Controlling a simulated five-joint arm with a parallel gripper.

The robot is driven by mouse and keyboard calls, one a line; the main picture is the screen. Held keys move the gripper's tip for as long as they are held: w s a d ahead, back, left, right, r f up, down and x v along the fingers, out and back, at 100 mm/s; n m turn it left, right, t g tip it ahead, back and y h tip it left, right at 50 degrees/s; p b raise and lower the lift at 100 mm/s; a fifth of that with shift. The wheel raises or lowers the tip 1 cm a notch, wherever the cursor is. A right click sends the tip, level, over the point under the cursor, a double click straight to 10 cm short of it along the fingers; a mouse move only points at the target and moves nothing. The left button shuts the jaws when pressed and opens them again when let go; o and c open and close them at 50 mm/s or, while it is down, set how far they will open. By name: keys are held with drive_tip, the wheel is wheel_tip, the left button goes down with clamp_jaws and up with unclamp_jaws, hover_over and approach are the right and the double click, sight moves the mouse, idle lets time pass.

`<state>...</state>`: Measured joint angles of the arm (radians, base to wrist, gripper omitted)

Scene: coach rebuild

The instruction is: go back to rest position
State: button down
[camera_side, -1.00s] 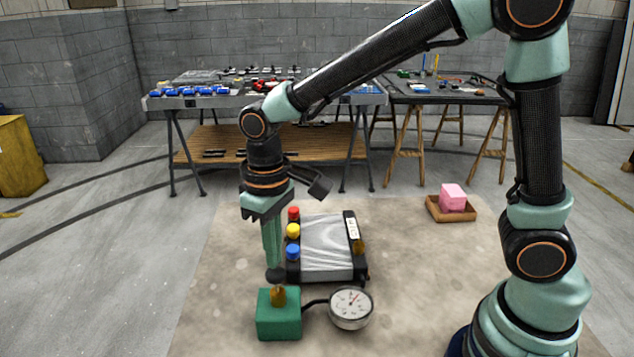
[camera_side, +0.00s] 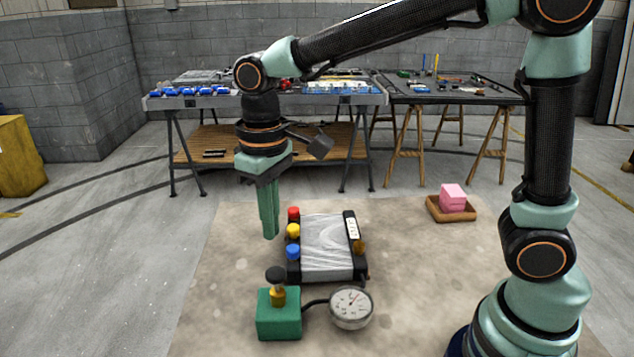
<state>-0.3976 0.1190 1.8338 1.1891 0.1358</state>
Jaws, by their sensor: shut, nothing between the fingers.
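My gripper (camera_side: 270,236) is shut and empty, pointing straight down. It hangs above the mat, left of the grey block with the red, yellow and blue caps (camera_side: 327,247), and touches nothing that I can see. Below it is a green box (camera_side: 279,316) with a brass fitting and a black knob (camera_side: 276,274) on top. A round dial gauge (camera_side: 351,308) joins the green box by a short black hose.
A pink block (camera_side: 453,197) sits in a small brown tray (camera_side: 438,213) at the right of the mat. Work tables (camera_side: 350,98) with parts stand behind. The mat (camera_side: 400,255) is clear between the grey block and my arm's base.

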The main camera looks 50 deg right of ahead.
drive_tip(key=shift+r, duration=0.65)
drive_tip(key=shift+d, duration=0.1)
drive_tip(key=s+d+r+m+t, duration=0.1)
drive_tip(key=s+d+t, duration=0.1)
drive_tip(key=d, duration=0.5)
drive_tip(key=s+d+r+m+t, duration=0.1)
drive_tip(key=s+d+m+t, duration=0.1)
drive_tip(key=s+d, duration=0.3)
drive_tip(key=d+t, duration=0.1)
drive_tip(key=d, duration=0.1)
drive_tip(key=shift+d+r+t, duration=0.2)
drive_tip(key=shift+d+t, duration=0.1)
drive_tip(key=shift+d, duration=0.05)
